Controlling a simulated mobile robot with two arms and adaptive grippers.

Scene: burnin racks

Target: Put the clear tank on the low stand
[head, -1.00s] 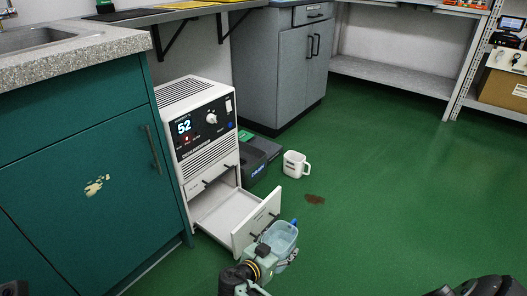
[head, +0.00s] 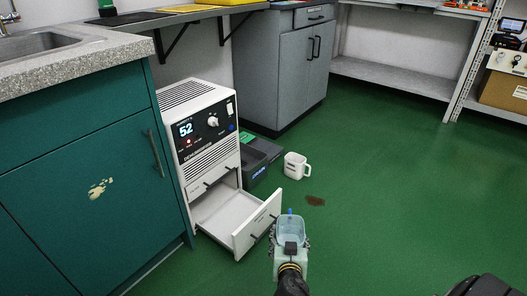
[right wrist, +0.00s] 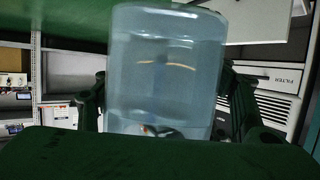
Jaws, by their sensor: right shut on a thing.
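The clear tank (head: 291,227) is a pale-blue see-through container with a small blue part at its rim. My right gripper (head: 291,246) is shut on it, in front of the open drawer at the bottom of the head view. In the right wrist view, the tank (right wrist: 165,75) fills the space between the two dark fingers (right wrist: 168,112). A low dark grey unit (head: 262,158) on the floor beside the white machine may be the low stand; I cannot tell for sure. My left gripper is not in view.
The white machine (head: 205,130) shows 52 and has its bottom drawer (head: 256,226) pulled out, close left of the tank. A white jug (head: 296,166) and a brown stain (head: 315,201) are on the floor. Green cupboards (head: 90,185) stand at left.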

